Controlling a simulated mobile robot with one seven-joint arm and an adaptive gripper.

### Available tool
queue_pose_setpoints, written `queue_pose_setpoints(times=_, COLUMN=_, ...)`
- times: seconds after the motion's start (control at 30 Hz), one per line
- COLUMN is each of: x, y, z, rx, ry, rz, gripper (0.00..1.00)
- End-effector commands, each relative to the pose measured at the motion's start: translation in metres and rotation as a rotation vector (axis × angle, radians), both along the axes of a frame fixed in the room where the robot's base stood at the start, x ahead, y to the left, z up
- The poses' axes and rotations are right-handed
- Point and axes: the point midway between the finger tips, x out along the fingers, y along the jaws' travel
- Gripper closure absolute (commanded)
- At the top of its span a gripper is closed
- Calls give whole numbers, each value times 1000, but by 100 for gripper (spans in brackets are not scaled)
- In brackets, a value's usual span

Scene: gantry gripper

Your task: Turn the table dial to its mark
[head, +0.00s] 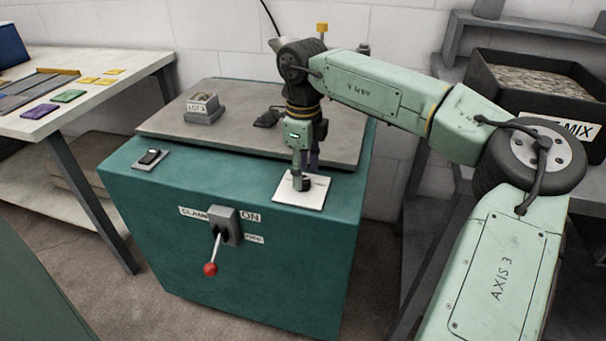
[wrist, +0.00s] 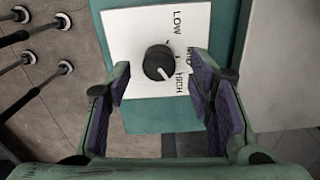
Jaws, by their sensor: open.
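The dial is a round black knob with a white pointer line, on a white plate (wrist: 125,35) in the wrist view. The dial (wrist: 158,62) has its pointer line toward the lower right of that picture. Lettering on the plate reads LOW at the top; the words lower down are partly hidden by a finger. In the head view the white plate (head: 312,200) lies on the front right of the teal cabinet top. My gripper (wrist: 162,85) is open, with purple-padded fingers either side of the dial in the picture. In the head view my gripper (head: 302,172) points down at the plate.
The teal cabinet (head: 150,235) carries a clamp lever (head: 216,250) with a red knob on its front. A rocker switch (head: 151,158) and a grey plate (head: 170,125) with a LOT-labelled block (head: 203,106) are on top. A workbench (head: 60,110) stands left, a dark bin (head: 535,90) right.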

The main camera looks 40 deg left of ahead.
Motion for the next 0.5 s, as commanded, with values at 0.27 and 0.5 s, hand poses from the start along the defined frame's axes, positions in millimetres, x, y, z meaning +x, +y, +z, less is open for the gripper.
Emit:
queue_pose_setpoints(times=0.27, x=0, y=1, z=61, rx=3, ry=-3, rz=0, gripper=52)
queue_pose_setpoints(times=0.5, x=0, y=0, z=96, rx=3, ry=-2, rz=-1, gripper=52)
